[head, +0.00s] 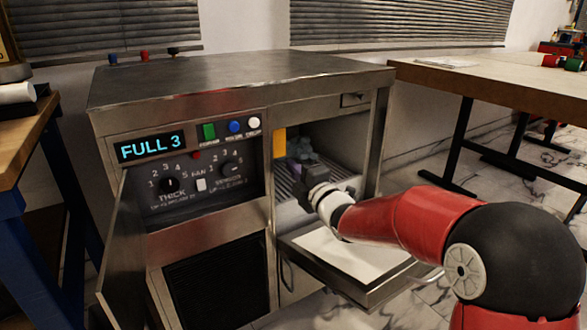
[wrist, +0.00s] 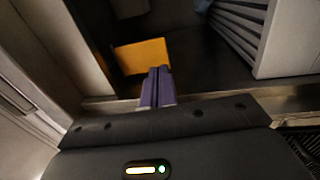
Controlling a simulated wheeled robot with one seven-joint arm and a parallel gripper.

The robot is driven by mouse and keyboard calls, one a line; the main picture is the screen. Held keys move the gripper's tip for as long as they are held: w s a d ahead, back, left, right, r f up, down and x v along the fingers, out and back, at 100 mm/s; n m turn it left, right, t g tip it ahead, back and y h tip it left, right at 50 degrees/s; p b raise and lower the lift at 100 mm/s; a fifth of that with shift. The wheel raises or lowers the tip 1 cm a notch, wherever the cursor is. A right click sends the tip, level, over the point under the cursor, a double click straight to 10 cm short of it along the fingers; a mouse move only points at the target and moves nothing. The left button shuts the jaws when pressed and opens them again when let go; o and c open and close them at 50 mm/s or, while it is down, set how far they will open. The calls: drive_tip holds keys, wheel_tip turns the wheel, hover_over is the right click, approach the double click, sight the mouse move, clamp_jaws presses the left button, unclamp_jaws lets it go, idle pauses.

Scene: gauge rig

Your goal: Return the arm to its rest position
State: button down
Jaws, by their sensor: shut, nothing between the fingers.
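My red arm reaches in from the right in the head view. My gripper (head: 296,174) is at the open compartment of the metal cabinet (head: 240,75), partly hidden by my wrist. In the wrist view my gripper's purple fingers (wrist: 157,88) are together with nothing between them. They point into the compartment, in front of a yellow piece (wrist: 141,55), and I cannot tell whether they touch it. The yellow piece (head: 279,141) also shows at the compartment's left side in the head view.
An open drawer (head: 345,258) with a pale bottom juts out below my forearm. The cabinet door (head: 122,250) stands open at left. A display (head: 151,148) reads "FULL 3". A wooden table (head: 500,84) stands at right, a blue-legged bench (head: 28,135) at left.

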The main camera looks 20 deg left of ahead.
drive_tip(key=s+d+m+h, duration=0.2)
drive_tip(key=d+m+h, duration=0.25)
drive_tip(key=d, duration=0.35)
drive_tip(key=s+d+r+m+h, duration=0.1)
drive_tip(key=s+d+m+h, duration=0.2)
drive_tip(key=d+m, duration=0.3)
drive_tip(key=s+d+m+h, duration=0.2)
drive_tip(key=d+m+h, duration=0.2)
drive_tip(key=d, duration=0.5)
drive_tip(key=s+d+f+m+g+h, duration=0.1)
drive_tip(key=s+d+f+m+g, duration=0.25)
drive_tip(key=s, duration=0.55)
drive_tip(key=s+d+f+m+g+h, duration=0.1)
drive_tip(key=s+d+f+m, duration=0.1)
drive_tip(key=s+d+m, duration=0.55)
drive_tip(key=s+d+f+m+g+h, duration=0.1)
drive_tip(key=s+d+f+m+g, duration=0.15)
drive_tip(key=s, duration=0.75)
wheel_tip(320, 180, up, 12)
drive_tip(key=p, duration=1.2)
drive_tip(key=shift+s+a+f, duration=0.1)
drive_tip(key=shift+a+f, duration=0.05)
